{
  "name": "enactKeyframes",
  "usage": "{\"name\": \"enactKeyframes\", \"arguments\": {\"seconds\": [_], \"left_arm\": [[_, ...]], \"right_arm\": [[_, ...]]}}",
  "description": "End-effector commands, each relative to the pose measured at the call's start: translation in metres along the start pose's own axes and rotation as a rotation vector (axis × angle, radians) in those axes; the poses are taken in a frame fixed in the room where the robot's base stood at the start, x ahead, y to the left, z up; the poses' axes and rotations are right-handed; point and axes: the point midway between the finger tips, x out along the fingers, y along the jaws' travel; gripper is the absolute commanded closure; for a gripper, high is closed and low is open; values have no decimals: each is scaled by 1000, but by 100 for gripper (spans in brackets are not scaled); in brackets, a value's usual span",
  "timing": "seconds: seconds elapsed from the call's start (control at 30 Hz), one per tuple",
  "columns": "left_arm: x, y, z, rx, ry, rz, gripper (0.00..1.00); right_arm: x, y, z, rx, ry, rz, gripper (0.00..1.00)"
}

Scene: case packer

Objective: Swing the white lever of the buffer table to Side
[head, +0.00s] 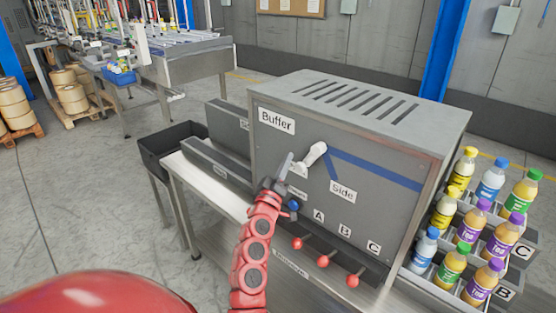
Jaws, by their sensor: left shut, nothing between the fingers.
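The white lever (312,156) is on the front of the grey buffer table housing (390,215), under the "Buffer" label (276,121). It slants from its upper right end down to the left. A "Side" label (342,191) sits to its lower right, beside a blue line (375,170) that branches right and down. My left gripper (286,162) is shut and empty, just left of the lever's lower end; I cannot tell whether they touch. My left wrist partly hides another label (297,191) below the lever. My right gripper is not in view.
Three red-knobbed levers (324,261) stick out below labels A, B and C. Bottles (468,225) stand in racks at the right. A black bin (172,145) stands left of the housing. A conveyor (185,60) is at the back left.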

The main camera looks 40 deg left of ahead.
Motion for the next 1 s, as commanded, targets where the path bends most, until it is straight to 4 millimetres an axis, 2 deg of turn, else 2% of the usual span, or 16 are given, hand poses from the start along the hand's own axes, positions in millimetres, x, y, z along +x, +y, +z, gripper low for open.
{"name": "enactKeyframes", "arguments": {"seconds": [0.2,0.57,1.0], "left_arm": [[-5,1,15,-1,2,2,100],[-6,1,16,0,4,2,100],[-8,2,20,-61,3,-31,100]], "right_arm": [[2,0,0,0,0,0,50],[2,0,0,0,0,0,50],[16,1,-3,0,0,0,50]]}}
